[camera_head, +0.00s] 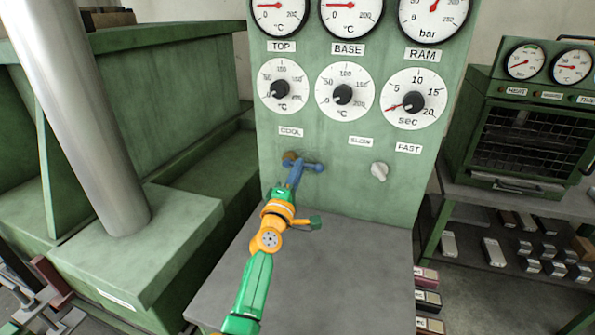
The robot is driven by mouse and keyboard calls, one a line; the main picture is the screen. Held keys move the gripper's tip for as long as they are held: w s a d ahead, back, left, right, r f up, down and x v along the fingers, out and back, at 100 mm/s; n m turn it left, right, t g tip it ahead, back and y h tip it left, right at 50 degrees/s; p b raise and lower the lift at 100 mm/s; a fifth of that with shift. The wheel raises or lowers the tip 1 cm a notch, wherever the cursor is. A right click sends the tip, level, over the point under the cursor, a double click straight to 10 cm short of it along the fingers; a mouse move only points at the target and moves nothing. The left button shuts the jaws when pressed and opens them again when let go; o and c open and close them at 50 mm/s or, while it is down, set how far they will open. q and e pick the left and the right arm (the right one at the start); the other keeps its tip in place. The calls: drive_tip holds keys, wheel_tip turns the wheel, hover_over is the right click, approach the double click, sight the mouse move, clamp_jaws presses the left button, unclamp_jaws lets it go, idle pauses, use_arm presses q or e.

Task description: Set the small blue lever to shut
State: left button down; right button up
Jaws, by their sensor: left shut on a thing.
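The small blue lever (314,167) is on the front of the green panel (345,190), below the COOL label (291,131). Its visible end points to the right, and a brass-coloured fitting (290,157) shows at its left. My left gripper (297,169) reaches up from below on its green and orange arm and is shut on the blue lever. The jaws hide part of the lever, and the contact is too small to see clearly. My right gripper is out of view.
A grey knob (379,171) sits to the right, between the SLOW (361,141) and FAST (408,148) labels. Dials with black knobs are above. A grey table top (360,270) below is clear. A green oven-like unit (530,130) stands at right.

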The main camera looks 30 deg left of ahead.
use_arm(q)
drive_tip(key=shift+r, duration=0.15)
drive_tip(key=c, duration=0.8)
unclamp_jaws()
drive_tip(key=shift+c, duration=0.2)
drive_tip(key=v, duration=0.7)
drive_tip(key=shift+p, duration=0.35)
